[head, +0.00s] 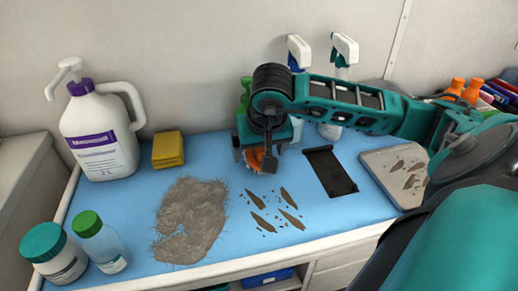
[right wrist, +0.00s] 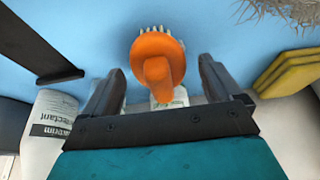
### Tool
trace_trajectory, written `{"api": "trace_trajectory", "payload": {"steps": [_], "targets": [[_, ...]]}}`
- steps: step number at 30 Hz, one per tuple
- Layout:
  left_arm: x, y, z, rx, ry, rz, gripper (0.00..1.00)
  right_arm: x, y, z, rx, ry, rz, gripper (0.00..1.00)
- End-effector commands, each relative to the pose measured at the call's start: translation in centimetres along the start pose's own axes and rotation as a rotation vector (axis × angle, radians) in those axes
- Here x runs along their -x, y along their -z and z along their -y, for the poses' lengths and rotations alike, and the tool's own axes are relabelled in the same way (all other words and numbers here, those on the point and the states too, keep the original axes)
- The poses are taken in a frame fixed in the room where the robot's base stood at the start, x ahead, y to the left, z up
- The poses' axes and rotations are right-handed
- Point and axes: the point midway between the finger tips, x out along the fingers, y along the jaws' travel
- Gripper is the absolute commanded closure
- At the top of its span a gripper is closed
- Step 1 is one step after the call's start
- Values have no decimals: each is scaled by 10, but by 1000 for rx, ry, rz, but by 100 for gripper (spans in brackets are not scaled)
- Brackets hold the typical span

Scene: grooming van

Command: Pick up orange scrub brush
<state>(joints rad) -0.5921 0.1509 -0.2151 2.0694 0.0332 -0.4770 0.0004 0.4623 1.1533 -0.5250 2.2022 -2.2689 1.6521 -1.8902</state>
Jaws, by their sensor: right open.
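The orange scrub brush (right wrist: 158,62) stands on the blue mat between the two fingers of my right gripper (right wrist: 158,90) in the right wrist view. It has an orange body with a knob and pale bristles along its edge. The fingers are open, with a gap on both sides of the brush. In the head view, my right gripper (head: 263,160) points down at the back of the counter and hides most of the brush (head: 255,158); only a bit of orange shows. My left gripper is not in view.
Spray bottles (head: 344,52) stand behind my right arm. A yellow sponge stack (head: 168,150) and a white pump jug (head: 98,130) are left. A fur clump (head: 190,220), brown scraps (head: 290,198) and a black strip (head: 330,172) lie on the blue mat (head: 245,243). Jars (head: 55,255) stand front left.

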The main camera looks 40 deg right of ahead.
Motion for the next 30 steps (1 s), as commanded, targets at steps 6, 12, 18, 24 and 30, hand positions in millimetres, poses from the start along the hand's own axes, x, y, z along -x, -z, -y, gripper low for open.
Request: {"api": "trace_trajectory", "payload": {"steps": [6,12,18,24,30], "targets": [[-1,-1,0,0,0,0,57,-5,0,0,1,1,0,8],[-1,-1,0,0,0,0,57,-5,0,0,1,0,0,19],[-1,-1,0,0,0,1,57,-5,0,0,1,0,0,38],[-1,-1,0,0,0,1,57,-5,0,0,0,0,0,58],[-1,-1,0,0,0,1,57,-5,0,0,0,1,-1,76]]}}
